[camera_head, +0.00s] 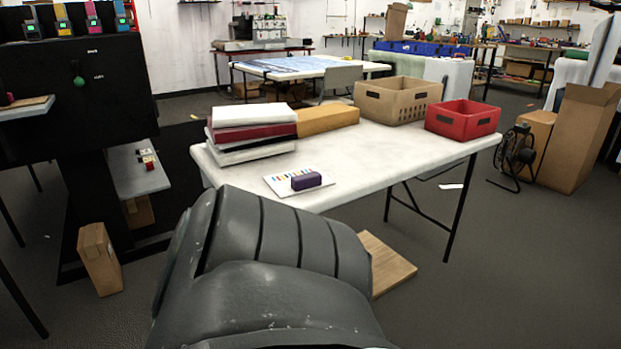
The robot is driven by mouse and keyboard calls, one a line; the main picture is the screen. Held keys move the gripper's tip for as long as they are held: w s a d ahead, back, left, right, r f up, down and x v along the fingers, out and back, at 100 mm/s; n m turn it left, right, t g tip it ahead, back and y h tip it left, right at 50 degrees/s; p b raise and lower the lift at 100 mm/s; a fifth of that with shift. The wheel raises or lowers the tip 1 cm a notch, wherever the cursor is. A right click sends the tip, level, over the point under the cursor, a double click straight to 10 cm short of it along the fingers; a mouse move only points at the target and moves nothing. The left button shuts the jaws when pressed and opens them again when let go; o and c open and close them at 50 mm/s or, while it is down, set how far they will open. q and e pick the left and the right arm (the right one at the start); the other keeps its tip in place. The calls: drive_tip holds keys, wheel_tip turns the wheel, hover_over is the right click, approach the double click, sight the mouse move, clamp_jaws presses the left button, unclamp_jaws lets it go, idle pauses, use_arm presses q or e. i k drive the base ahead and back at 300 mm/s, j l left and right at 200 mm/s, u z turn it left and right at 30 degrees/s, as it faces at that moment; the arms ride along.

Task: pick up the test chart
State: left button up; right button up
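The test chart (285,187) is a flat white card with a row of coloured bars. It lies near the front edge of the white table (360,160), left of the table's middle. Neither of my grippers is in view.
Stacked white and dark red slabs (252,122) and a tan box (327,118) stand behind the chart. A beige crate (398,98) and a red crate (462,118) stand at the right. A large grey ribbed shape (265,265) fills the foreground. The tabletop right of the chart is clear.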

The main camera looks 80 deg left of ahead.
sight(285, 184)
drive_tip(key=u, duration=2.6)
drive_tip(key=l, duration=0.5)
